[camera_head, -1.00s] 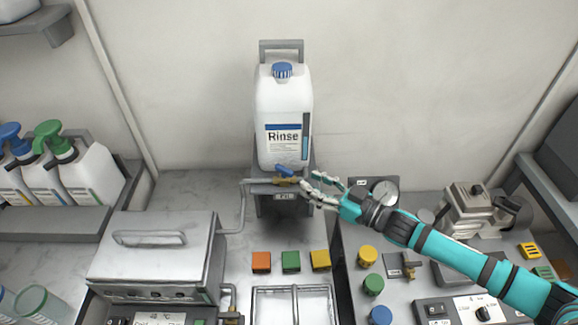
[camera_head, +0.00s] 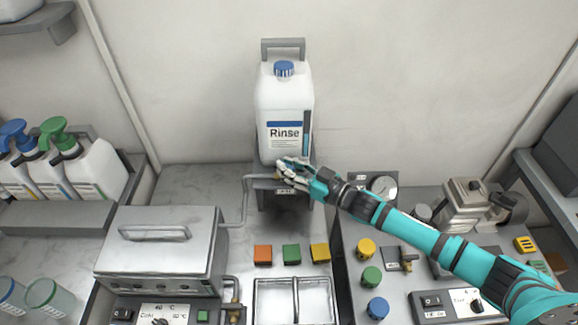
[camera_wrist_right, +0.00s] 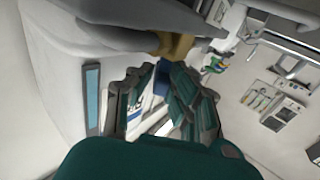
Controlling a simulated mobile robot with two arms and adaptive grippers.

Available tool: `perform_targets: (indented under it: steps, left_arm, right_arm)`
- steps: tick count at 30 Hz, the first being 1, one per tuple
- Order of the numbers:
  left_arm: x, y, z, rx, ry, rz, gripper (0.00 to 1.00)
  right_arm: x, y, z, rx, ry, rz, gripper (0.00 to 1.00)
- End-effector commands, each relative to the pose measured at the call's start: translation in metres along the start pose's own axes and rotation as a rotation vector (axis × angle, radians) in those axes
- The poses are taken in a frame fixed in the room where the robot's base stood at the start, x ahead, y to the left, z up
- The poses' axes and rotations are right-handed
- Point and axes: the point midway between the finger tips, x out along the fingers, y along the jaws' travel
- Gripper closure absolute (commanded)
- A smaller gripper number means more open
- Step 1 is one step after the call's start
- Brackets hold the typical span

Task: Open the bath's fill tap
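The white Rinse container (camera_head: 284,100) with a blue cap stands upright on a raised stand at the back wall. The brass fill tap shows in the right wrist view (camera_wrist_right: 173,45), just beyond my fingertips, on the pipe below the container. Its blue handle is mostly hidden in the head view by my right gripper (camera_head: 288,168), which is right at it. In the right wrist view my right gripper (camera_wrist_right: 164,85) has a gap between its fingers, with blue and white showing through; I cannot tell whether the fingers touch the handle. My left gripper is out of view.
A metal bath with a closed lid (camera_head: 160,243) stands at front left, joined by a grey pipe (camera_head: 243,205). Coloured blocks (camera_head: 291,253) and a divided metal tray (camera_head: 294,300) lie in the middle. A panel with coloured knobs (camera_head: 370,276) is under my right arm.

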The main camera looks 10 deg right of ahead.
Motion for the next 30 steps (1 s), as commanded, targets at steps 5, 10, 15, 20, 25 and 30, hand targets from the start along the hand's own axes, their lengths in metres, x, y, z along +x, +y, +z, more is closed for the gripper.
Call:
perform_targets:
  steps: [5, 10, 15, 20, 25, 30]
  left_arm:
    - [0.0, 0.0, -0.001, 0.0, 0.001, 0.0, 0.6]
    - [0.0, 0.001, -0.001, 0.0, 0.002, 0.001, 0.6]
    - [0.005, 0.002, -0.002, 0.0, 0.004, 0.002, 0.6]
    - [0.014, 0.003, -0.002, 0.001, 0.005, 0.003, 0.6]
    - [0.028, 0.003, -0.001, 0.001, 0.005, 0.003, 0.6]
    - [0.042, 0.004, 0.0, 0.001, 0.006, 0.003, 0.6]
  right_arm:
    - [0.0, 0.0, 0.0, 0.0, 0.0, 0.0, 1.0]
    - [0.0, 0.0, 0.0, -0.001, 0.0, -0.003, 1.0]
    - [0.0, 0.002, 0.001, -0.005, -0.001, -0.037, 1.0]
    - [0.0, 0.004, 0.001, -0.008, 0.0, -0.118, 1.0]
    - [0.0, 0.006, 0.003, -0.007, -0.001, -0.235, 1.0]
    - [0.001, 0.006, 0.003, -0.007, 0.0, -0.349, 1.0]
